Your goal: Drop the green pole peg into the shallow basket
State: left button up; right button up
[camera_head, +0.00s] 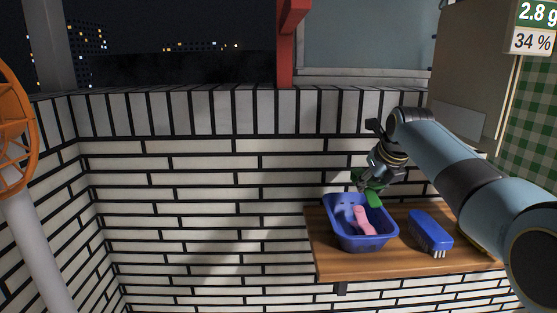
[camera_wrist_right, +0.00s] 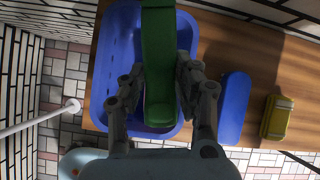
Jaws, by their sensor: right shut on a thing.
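My right gripper (camera_head: 370,184) is shut on the green pole peg (camera_head: 374,198) and holds it above the shallow blue basket (camera_head: 378,243). In the right wrist view the green peg (camera_wrist_right: 159,60) lies between the two fingers of the gripper (camera_wrist_right: 160,85). The basket (camera_wrist_right: 108,70) shows beneath it, partly covered by the peg and fingers. A pink peg-like thing (camera_head: 362,221) lies in the basket in the head view. My left gripper is not in view.
The basket stands on a wooden shelf (camera_head: 330,267) against a white tiled wall. A blue brush (camera_head: 430,233) lies to its right. A yellow-green item (camera_wrist_right: 277,117) lies beyond the brush in the right wrist view. An orange latticed thing (camera_head: 15,125) stands far left.

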jog(key=o, duration=1)
jog(key=shift+r, duration=0.1)
